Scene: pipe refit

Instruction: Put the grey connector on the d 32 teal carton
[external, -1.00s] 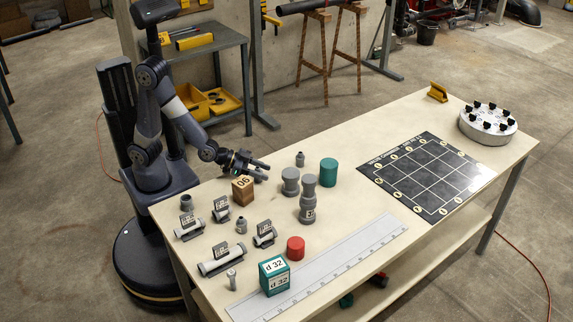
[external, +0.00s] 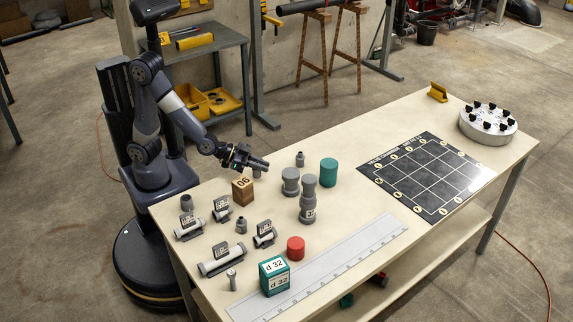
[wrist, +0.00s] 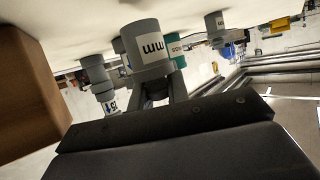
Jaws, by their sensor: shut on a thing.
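The grey connector (wrist: 147,42) is a grey cylinder with a printed white label, seen large in the wrist view between my fingertips. My gripper (external: 257,163) is shut on it, over the table's back edge area beside the brown block. In the external view the connector (external: 257,173) is small and mostly hidden by the fingers; I cannot tell its clearance from the tabletop.
The brown block (external: 243,191) stands close to my gripper. Grey fittings (external: 290,181), a taller grey one (external: 307,205) and a teal cylinder (external: 328,172) stand to the right.

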